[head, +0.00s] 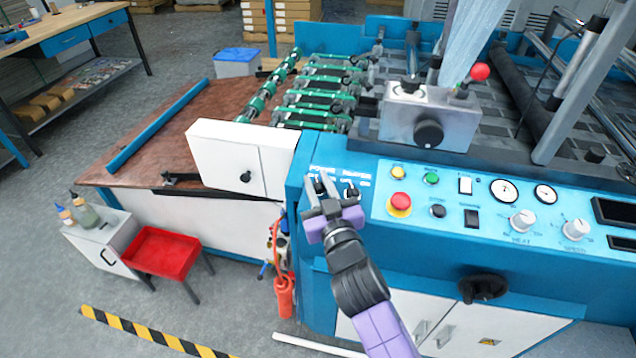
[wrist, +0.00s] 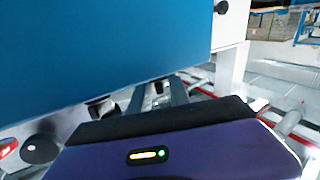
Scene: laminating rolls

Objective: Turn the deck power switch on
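The blue deck (head: 308,172) at the left end of the machine's control panel carries printed labels that seem to read POWER and HEATER. A small dark power switch (head: 319,187) sits under the left label and a similar heater switch (head: 351,190) under the right one. Their positions are too small to read. My gripper (head: 331,204) is right at these switches, covering their lower part. In the wrist view, my grey fingers (wrist: 165,94) extend past the purple gripper body towards the blue machine surface. Whether they touch or hold a switch is hidden.
To the right are a red emergency button (head: 399,203), yellow and green buttons, gauges (head: 505,189) and white knobs (head: 522,220). A white box (head: 240,160) stands left of the deck. A grey control box (head: 429,117) with a red-knobbed lever rises behind. The floor at left front is mostly open.

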